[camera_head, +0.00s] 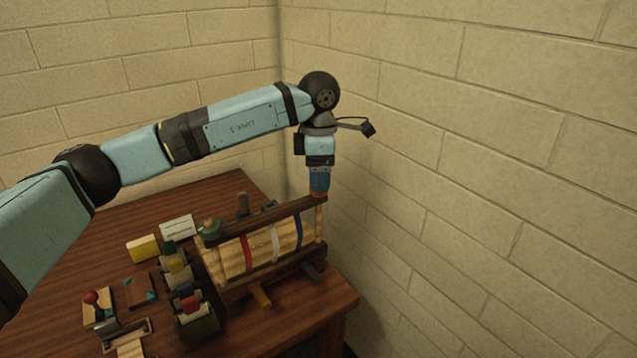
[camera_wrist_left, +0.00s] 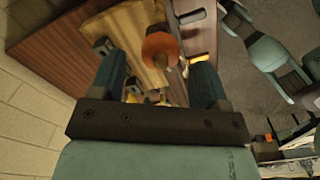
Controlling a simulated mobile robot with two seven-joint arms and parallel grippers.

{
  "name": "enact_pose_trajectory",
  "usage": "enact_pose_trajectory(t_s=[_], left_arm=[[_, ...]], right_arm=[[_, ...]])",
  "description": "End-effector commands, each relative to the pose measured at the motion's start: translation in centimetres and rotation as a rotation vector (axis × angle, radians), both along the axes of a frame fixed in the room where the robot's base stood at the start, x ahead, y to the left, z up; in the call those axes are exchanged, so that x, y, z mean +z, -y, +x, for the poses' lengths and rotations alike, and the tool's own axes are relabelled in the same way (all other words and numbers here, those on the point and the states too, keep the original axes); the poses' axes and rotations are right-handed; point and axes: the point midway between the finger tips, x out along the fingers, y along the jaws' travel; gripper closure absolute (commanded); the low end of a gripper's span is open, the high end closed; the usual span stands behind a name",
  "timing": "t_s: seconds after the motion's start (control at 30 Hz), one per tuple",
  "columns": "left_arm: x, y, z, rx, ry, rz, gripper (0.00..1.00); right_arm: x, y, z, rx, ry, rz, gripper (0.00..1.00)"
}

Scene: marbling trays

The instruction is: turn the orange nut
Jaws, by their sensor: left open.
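In the head view only a small orange-red bit of the nut (camera_head: 319,194) shows at the far right end of the wooden frame's top bar. My left gripper (camera_head: 319,183) points down right above it. In the left wrist view the gripper (camera_wrist_left: 159,65) is open, a finger to each side of the nut, with no clear contact. My right gripper is in neither view.
The wooden press-like frame (camera_head: 268,213) holds pale boards with red, white and blue straps. A green round piece (camera_head: 209,229) sits at its left end. A rack of coloured blocks (camera_head: 198,326) stands left of it. The brick wall (camera_head: 470,180) is close on the right.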

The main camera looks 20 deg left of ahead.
Motion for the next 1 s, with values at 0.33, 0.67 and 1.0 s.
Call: enact_pose_trajectory(t_s=[0.33, 0.67, 1.0], left_arm=[[7.9, 0.0, 0.0, 0.0, 0.002, 0.0, 0.31], [11.0, 0.1, 0.0, -0.001, -0.001, 0.0, 0.31], [11.0, 0.0, 0.0, -0.001, -0.001, 0.0, 0.31]], right_arm=[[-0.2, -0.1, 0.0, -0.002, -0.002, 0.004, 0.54], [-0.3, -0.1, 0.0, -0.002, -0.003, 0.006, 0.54], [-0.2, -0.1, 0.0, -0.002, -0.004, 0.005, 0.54]])
